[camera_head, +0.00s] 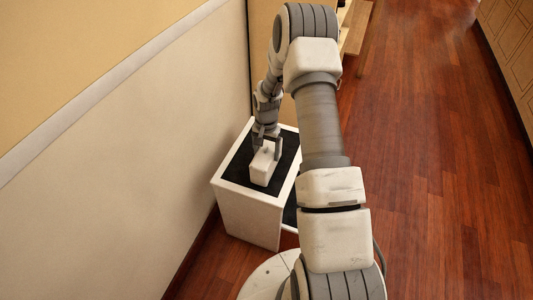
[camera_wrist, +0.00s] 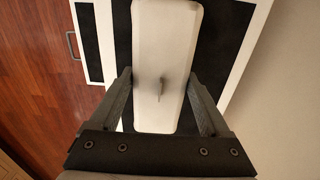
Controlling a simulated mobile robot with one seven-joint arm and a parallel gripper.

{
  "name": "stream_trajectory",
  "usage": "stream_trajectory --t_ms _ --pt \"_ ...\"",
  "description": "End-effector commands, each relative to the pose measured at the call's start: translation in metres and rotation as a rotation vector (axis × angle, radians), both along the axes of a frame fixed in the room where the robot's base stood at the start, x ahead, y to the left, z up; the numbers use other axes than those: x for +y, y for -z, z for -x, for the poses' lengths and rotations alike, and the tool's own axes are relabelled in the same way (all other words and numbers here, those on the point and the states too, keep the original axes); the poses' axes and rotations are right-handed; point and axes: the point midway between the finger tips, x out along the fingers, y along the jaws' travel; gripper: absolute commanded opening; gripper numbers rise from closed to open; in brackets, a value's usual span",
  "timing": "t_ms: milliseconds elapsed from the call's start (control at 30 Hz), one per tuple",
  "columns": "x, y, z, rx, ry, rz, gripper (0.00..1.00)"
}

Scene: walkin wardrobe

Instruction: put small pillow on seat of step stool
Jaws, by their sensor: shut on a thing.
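The small pillow (camera_head: 262,170) is a white, long, block-like shape with rounded edges and a small dent or fold in its middle. It also shows in the wrist view (camera_wrist: 165,50). My gripper (camera_head: 266,136) points down and is shut on the pillow, with one finger on each long side (camera_wrist: 160,80). The step stool (camera_head: 248,212) is white with black pads. The pillow is over the black pad of its top seat (camera_head: 240,162). I cannot tell whether it touches the pad or hangs just above.
The stool stands close to the beige wall (camera_head: 110,170) on the left. A lower step with a black pad (camera_head: 291,208) is on its right side, partly hidden by my arm. The wooden floor (camera_head: 430,180) to the right is clear. Wooden shelving (camera_head: 356,30) stands behind.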

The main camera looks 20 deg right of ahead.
Motion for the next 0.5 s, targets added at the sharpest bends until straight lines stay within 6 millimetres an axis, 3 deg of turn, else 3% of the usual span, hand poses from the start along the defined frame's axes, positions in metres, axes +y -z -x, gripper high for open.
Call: stream_trajectory --t_ms 367,400,500 --pt "-0.0004 0.0048 -0.0007 -0.002 0.0 0.001 0.22" --pt "-0.0006 0.0041 -0.0007 -0.002 0.0 0.001 0.84" --pt "-0.0006 0.0036 -0.0006 -0.001 0.0 0.001 1.0"
